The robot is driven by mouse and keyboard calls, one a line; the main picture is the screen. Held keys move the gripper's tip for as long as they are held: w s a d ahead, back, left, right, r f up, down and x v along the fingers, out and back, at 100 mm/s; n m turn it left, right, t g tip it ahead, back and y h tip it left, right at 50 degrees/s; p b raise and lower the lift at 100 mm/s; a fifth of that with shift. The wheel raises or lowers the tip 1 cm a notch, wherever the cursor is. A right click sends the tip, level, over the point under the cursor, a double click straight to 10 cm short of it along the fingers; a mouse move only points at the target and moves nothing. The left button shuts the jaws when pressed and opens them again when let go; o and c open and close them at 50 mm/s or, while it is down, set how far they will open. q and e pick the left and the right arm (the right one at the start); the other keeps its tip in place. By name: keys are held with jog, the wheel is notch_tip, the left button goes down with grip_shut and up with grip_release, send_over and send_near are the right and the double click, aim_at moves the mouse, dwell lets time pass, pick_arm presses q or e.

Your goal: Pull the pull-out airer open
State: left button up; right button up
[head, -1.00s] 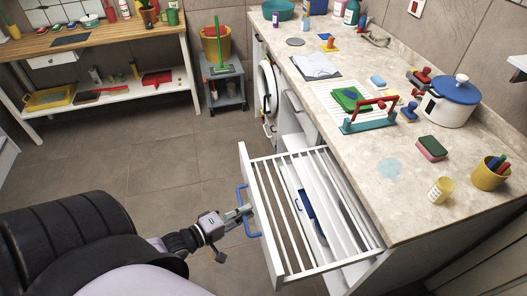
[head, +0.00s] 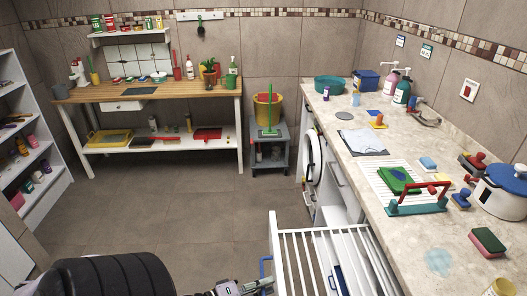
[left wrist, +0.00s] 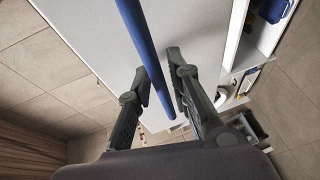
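The pull-out airer, a white frame with several slats, stands out from under the counter; its front panel (head: 274,240) shows low in the head view. My left gripper (head: 262,284) is at the handle. My right gripper is out of view.
The counter (head: 375,215) above holds a red-handled teal rack (head: 415,209), a blue-lidded pot (head: 505,190) and a sponge (head: 487,242). A grey trolley (head: 268,155) stands beyond the airer. The tiled floor (head: 170,215) left of the airer is clear.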

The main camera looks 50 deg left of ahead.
pick_arm(q)
jog(key=shift+s, duration=0.1)
jog(key=v, duration=1.1)
jog(key=shift+s+a, duration=0.2)
jog(key=shift+s, duration=0.2)
